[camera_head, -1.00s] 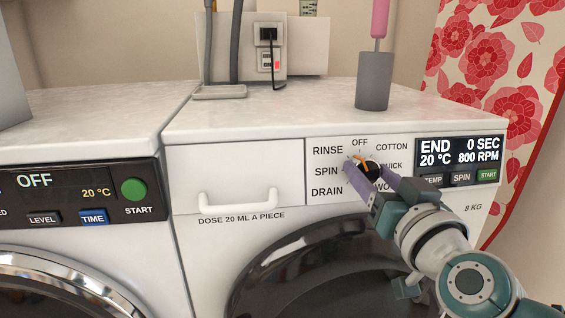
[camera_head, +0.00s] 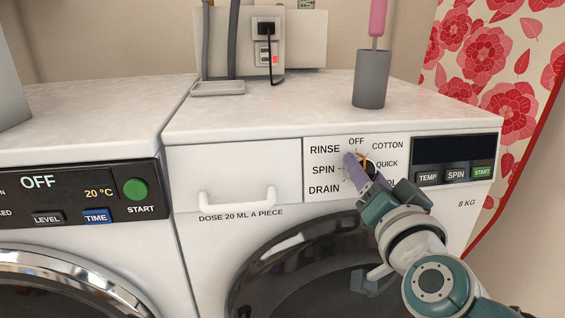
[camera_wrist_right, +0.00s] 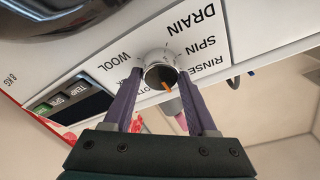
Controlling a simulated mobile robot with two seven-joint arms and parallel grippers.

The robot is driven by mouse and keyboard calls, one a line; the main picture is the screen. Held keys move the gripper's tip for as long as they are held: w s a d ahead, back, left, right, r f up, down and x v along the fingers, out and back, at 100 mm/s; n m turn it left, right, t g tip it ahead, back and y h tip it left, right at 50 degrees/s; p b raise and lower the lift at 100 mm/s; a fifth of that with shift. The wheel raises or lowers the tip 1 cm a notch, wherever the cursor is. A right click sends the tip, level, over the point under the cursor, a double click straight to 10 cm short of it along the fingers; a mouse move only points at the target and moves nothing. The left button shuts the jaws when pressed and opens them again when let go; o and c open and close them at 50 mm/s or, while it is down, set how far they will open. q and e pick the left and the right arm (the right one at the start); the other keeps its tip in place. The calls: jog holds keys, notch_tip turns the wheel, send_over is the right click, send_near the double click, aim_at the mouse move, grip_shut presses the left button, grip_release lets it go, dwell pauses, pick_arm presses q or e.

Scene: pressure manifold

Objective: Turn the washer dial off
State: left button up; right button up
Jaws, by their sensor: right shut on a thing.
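The washer dial (camera_head: 370,163) is a dark round knob with an orange pointer on the right-hand washer's front panel (camera_head: 318,190). The labels OFF, COTTON, QUICK, RINSE, SPIN and DRAIN surround it. In the head view the pointer stands nearly upright, towards OFF. My right gripper (camera_head: 360,165) is shut on the dial, its purple fingers on either side of it. In the right wrist view the dial (camera_wrist_right: 158,74) shows between the fingertips (camera_wrist_right: 160,82), its silver rim and orange mark visible. The washer's display (camera_head: 455,149) is dark. My left gripper is not in view.
TEMP, SPIN and START buttons (camera_head: 482,172) sit right of the dial. A drawer with a white handle (camera_head: 237,203) is to its left. Another washer (camera_head: 60,125) stands at left, reading OFF. A grey cup (camera_head: 371,80) with a pink-handled tool stands on top.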

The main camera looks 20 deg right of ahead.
jog(key=o, duration=1.4)
jog(key=shift+c, duration=0.2)
jog(key=p+v, duration=0.2)
jog(key=v, duration=0.8)
